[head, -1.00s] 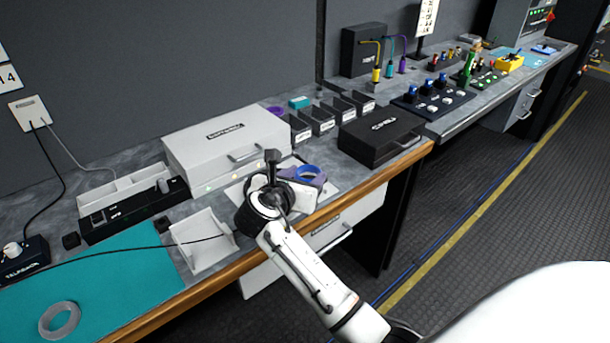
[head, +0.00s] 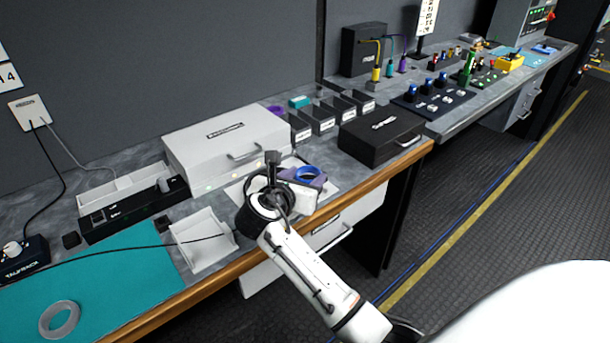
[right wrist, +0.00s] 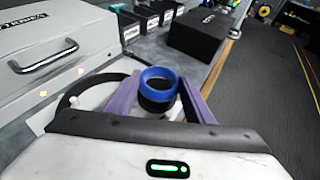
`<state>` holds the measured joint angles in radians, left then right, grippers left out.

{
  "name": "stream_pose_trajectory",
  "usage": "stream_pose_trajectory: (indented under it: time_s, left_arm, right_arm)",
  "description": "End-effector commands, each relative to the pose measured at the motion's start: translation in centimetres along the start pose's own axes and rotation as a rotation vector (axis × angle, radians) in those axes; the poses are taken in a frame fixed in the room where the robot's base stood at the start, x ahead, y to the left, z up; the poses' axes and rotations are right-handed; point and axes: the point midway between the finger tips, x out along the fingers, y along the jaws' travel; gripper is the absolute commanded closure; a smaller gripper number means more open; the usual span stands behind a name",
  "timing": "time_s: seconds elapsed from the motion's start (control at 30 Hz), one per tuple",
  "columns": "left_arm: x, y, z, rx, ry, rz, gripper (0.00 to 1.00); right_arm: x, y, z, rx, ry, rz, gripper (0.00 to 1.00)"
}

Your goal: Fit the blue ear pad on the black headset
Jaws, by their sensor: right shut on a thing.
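The blue ear pad (head: 308,173) is a ring between the purple fingers of my right gripper (right wrist: 160,84), which is shut on it. It also shows in the right wrist view (right wrist: 159,74). In that view a black round part (right wrist: 154,104), seemingly an ear cup of the black headset, shows directly below the ring. I cannot tell whether the ring touches or is seated on it. The headset's black band (right wrist: 68,98) curves out to the left over a pale surface. In the head view my wrist hides most of the headset. My left gripper is not in view.
A white case (head: 228,145) stands behind, and a black case (head: 381,138) to the right. Small dark bins (head: 322,121) are at the back. A white tray (head: 203,240) and teal mat (head: 110,275) with a grey ring (head: 59,319) lie left. The wooden edge (head: 375,182) is near.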

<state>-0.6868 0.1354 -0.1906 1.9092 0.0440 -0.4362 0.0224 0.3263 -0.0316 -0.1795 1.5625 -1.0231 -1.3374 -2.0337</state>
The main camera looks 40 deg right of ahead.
Motion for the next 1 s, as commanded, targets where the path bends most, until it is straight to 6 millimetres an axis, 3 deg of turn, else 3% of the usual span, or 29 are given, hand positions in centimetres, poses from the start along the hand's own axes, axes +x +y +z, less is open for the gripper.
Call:
stream_pose_trajectory:
  time_s: [0.53,0.57,0.67,1.0]
  left_arm:
    - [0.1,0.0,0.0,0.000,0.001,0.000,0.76]
    - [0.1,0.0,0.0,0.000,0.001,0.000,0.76]
    - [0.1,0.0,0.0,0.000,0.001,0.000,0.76]
    - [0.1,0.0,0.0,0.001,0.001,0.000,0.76]
  right_arm:
    - [0.5,0.0,-1.3,-0.002,0.000,-0.001,0.73]
    - [0.5,0.0,-1.2,-0.001,-0.001,0.000,0.47]
    - [0.5,0.0,-1.2,-0.001,0.000,0.000,0.30]
    - [0.2,0.1,-1.2,-0.001,0.000,0.001,0.30]
